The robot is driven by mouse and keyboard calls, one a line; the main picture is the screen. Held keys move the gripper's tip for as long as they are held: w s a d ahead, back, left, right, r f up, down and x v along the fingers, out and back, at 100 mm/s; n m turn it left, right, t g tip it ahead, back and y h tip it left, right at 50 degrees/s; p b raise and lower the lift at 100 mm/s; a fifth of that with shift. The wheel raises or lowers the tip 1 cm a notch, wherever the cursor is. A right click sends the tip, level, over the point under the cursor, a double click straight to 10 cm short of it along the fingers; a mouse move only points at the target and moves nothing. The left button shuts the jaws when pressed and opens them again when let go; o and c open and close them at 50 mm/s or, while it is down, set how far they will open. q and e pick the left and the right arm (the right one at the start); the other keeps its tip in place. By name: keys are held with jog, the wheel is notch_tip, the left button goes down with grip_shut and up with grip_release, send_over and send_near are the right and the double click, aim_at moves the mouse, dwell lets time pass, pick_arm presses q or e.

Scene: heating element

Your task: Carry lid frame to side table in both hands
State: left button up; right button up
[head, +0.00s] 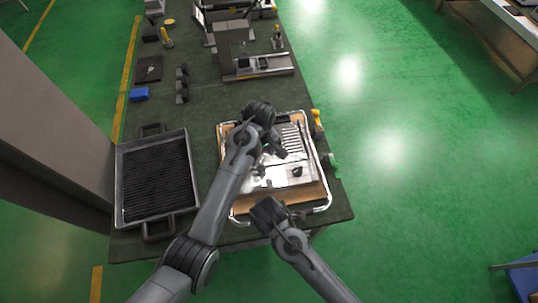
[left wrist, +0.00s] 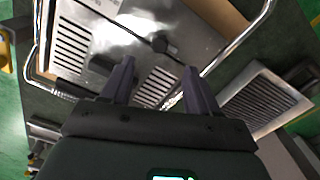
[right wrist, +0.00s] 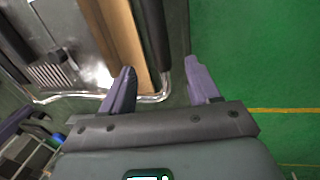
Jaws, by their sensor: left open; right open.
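The lid frame, a bright chrome tube frame (head: 320,160), surrounds a silver slotted plate (head: 262,178) with wood-coloured edges on the dark green table. My left gripper (head: 274,150) is open above the plate, and my forearm hides part of it. In the left wrist view the tube (left wrist: 240,42) runs beyond my open fingers (left wrist: 158,80). My right gripper (head: 262,207) is open above the front edge of the frame. In the right wrist view a tube corner (right wrist: 166,86) with a dark sleeve (right wrist: 152,35) shows between my open fingers (right wrist: 160,70). I cannot tell contact.
A black ribbed tray (head: 122,190) with handles lies left of the frame. A grey machine (head: 265,66) and small tools stand farther back. Yellow (head: 317,120) and green (head: 330,162) tools lie near the right edge.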

aim_at(262, 169)
pick_arm(q)
notch_tip(262, 169, down, 10)
jog(key=shift+r, duration=0.15)
pick_arm(e)
jog(key=f, duration=0.3)
jog(key=w+f, duration=0.1)
jog(key=f, duration=0.5)
jog(key=shift+w+a+f, duration=0.2)
jog(key=shift+w+f, duration=0.05)
jog(key=shift+w, duration=0.15)
pick_arm(q)
jog(key=shift+c, duration=0.2)
pick_arm(e)
jog(key=shift+c, duration=0.2)
pick_arm(q)
grip_shut()
pick_arm(e)
grip_shut()
pick_arm(q)
jog(key=shift+w+r, duration=0.15)
jog(key=shift+r, duration=0.15)
pick_arm(e)
jog(key=shift+w+r, duration=0.15)
jog(key=shift+r, duration=0.1)
